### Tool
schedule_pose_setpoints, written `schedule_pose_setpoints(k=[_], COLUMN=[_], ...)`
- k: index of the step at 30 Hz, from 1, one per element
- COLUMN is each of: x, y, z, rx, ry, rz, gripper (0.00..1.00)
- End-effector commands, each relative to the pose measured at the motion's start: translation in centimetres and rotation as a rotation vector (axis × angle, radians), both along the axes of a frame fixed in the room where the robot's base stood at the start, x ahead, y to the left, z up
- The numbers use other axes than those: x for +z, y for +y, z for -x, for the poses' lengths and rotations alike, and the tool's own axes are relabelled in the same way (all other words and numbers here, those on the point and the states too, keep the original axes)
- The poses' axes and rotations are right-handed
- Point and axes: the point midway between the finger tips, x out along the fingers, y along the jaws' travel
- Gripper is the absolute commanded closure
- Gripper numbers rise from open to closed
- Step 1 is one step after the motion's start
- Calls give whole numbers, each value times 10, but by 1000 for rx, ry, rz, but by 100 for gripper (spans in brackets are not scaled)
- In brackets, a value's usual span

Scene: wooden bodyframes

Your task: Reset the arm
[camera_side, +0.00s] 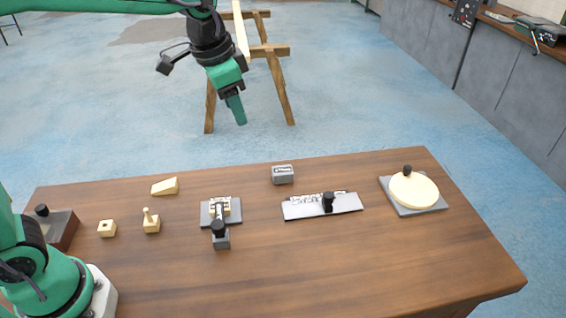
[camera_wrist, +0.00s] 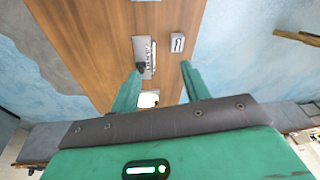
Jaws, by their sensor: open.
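My gripper (camera_side: 238,112) hangs high above and behind the table's far edge in the side view, clear of every object. In the wrist view its two green fingers stand apart (camera_wrist: 161,80), with nothing held between them. The wooden table (camera_side: 310,245) lies below and in front of it in the side view.
The table holds a dark box (camera_side: 64,229), a holed block (camera_side: 107,229), a pegged block (camera_side: 152,223), a wedge (camera_side: 165,186), a lever plate (camera_side: 234,205), a labelled grey box (camera_side: 283,174), a slider plate (camera_side: 345,203) and a cream disc (camera_side: 415,192). The front is clear.

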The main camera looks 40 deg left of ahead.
Motion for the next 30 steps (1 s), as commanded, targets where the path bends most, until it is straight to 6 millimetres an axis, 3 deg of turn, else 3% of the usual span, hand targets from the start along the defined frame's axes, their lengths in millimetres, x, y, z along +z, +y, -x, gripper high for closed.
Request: schedule_pose_setpoints(k=[12, 24, 30], x=[14, -4, -17], y=[53, 86, 95], z=[81, 155, 180], rx=[215, 412, 484], ry=[-98, -189, -223], rz=[54, 108, 129], gripper=[54, 54, 54])
